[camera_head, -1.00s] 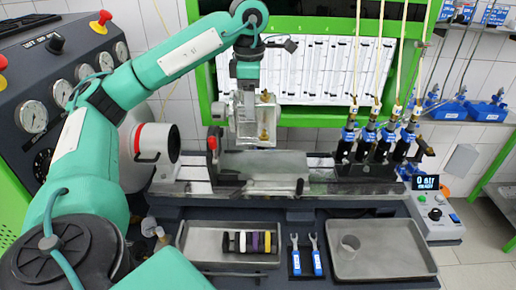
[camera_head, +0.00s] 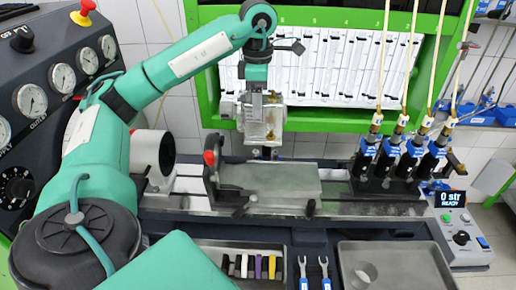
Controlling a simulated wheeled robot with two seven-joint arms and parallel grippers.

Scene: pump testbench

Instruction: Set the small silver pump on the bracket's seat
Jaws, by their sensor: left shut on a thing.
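My left gripper (camera_head: 257,103) is shut on the small silver pump (camera_head: 264,124), a boxy, pale, shiny body with a brassy part at its right side. It holds the pump upright in the air. The bracket (camera_head: 270,178) is a flat grey plate on the bench rail with a dark upright at its left end. The pump hangs above and behind the bracket's back edge in the picture, with a visible gap below it. The fingers partly cover the pump's top. The bracket's seat looks bare. My right gripper is not in view.
Several blue-and-black injectors (camera_head: 405,160) with hoses stand to the right on the rail. A white motor (camera_head: 150,152) with a dark face is at left.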

